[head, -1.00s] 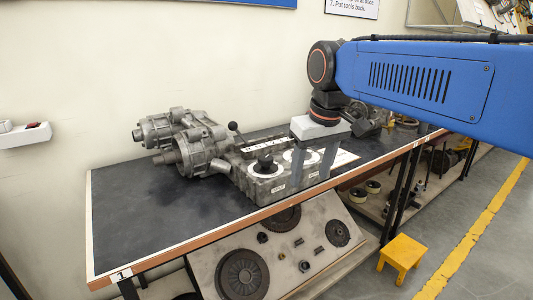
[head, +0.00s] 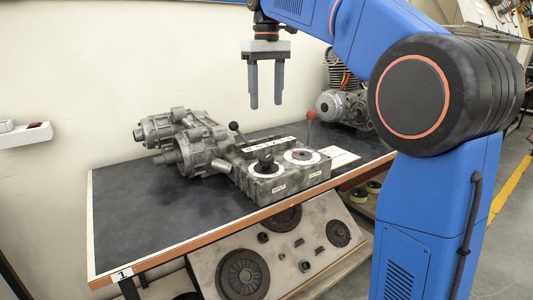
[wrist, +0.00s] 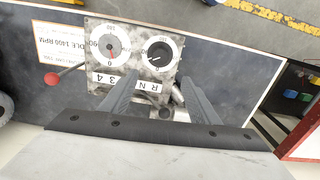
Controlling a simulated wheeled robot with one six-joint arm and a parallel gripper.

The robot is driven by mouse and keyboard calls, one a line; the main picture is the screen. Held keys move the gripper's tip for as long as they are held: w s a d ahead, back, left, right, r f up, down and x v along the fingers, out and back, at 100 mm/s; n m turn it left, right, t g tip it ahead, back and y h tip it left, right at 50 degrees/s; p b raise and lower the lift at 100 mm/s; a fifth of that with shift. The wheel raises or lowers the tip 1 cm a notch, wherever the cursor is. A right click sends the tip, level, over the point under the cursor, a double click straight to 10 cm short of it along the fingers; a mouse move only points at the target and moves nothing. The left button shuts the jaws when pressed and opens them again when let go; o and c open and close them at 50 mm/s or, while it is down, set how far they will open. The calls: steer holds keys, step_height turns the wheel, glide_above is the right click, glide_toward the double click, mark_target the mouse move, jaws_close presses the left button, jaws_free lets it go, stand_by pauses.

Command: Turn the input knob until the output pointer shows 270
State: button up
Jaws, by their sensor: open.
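The grey gearbox (head: 240,180) lies on the dark bench. The black input knob (head: 265,161) sits on a white dial at its near end, beside a label reading INPUT; the wrist view shows the knob too (wrist: 159,54). The output dial (head: 302,156) is to its right in the head view and left of the knob in the wrist view (wrist: 112,44). Its small red pointer (wrist: 111,51) appears to point toward the 0 mark, but the exact reading is too small to tell. My gripper (head: 266,104) is open and empty, fingers down, well above the knob.
A red-ball lever (head: 310,117) rises behind the output dial. A black-ball lever (head: 233,127) stands farther left. A white placard (head: 341,157) lies right of the gearbox, and an engine (head: 343,98) stands behind. The bench's left part is clear.

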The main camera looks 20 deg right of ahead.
mark_target(267, 157)
step_height(267, 157, down, 17)
steer(key=shift+f, duration=0.15)
stand_by(0.5)
steer(key=c, duration=1.1)
